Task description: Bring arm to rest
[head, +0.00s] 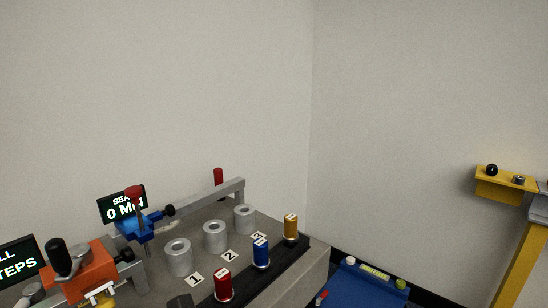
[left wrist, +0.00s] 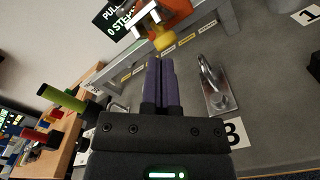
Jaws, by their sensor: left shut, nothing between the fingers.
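My left gripper (left wrist: 160,66) shows in the left wrist view. Its two purple fingers are pressed together with nothing between them. It is over the grey bench top (left wrist: 268,80), with a metal fitting on a plate (left wrist: 218,92) just right of the fingers and a tag marked 3 below that. An orange block with a yellow part (left wrist: 164,40) lies beyond the fingertips. I cannot make out the left gripper for sure in the head view. My right gripper is in neither view.
The bench in the head view holds grey cylinders (head: 215,236), red, blue and yellow spools (head: 261,252), a blue clamp (head: 142,226) and an orange device (head: 84,270). A blue case (head: 362,284) and yellow stand (head: 520,262) are right. Coloured handles (left wrist: 62,98) stick out left in the wrist view.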

